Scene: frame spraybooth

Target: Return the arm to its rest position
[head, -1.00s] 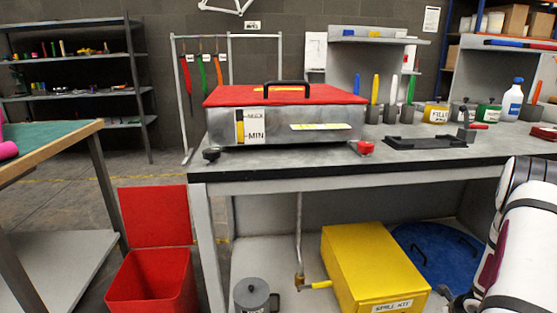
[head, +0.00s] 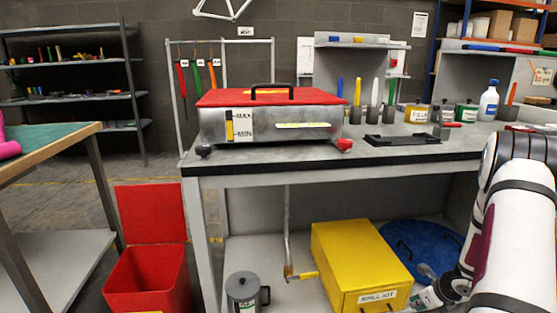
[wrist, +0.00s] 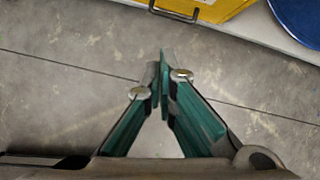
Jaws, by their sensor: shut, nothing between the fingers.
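My arm (head: 513,220) is at the right edge of the head view, white with dark bands and folded downward. Its lower end is near the yellow spill kit box, and my fingertips are not clear there. In the wrist view my gripper (wrist: 163,78) has green fingers that meet at the tips. It is shut and empty, over bare grey floor.
A grey workbench (head: 420,160) carries a steel tank with a red lid (head: 270,97). Below it are the yellow spill kit box (head: 360,262), a blue round lid (head: 420,250) and a grey can (head: 245,290). A red bin (head: 148,275) stands open at left.

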